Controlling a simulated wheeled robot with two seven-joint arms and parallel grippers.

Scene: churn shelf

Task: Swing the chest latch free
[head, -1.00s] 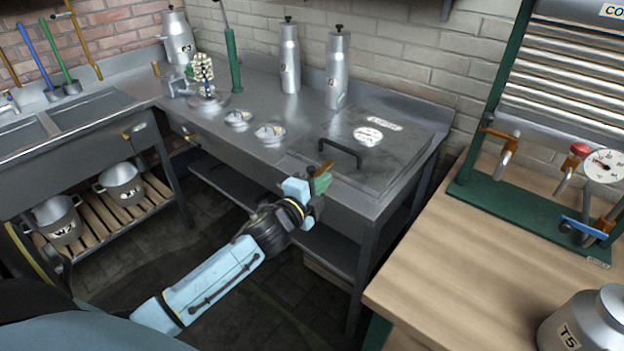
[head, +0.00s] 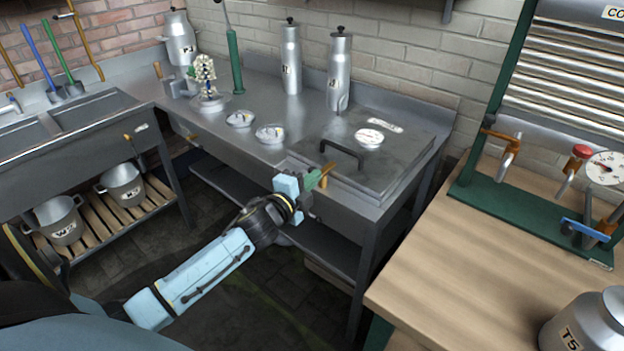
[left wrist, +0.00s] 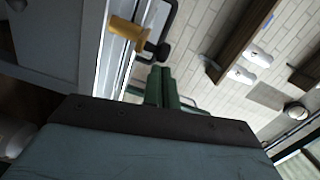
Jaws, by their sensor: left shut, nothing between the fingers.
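The chest (head: 345,172) is a grey metal box sunk in the steel counter, its flat lid (head: 398,147) down, with a black bar handle (head: 343,152). The small orange-yellow latch (head: 323,184) is at the chest's front edge, partly hidden by my left gripper. My left gripper (head: 316,178) has green fingers, shut and empty, right beside the latch. My right gripper is not in view.
Two small lidded dishes (head: 270,133) and tall metal cans (head: 339,75) stand on the counter. A wooden table (head: 460,250) is at the right. Open floor lies below the counter's front.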

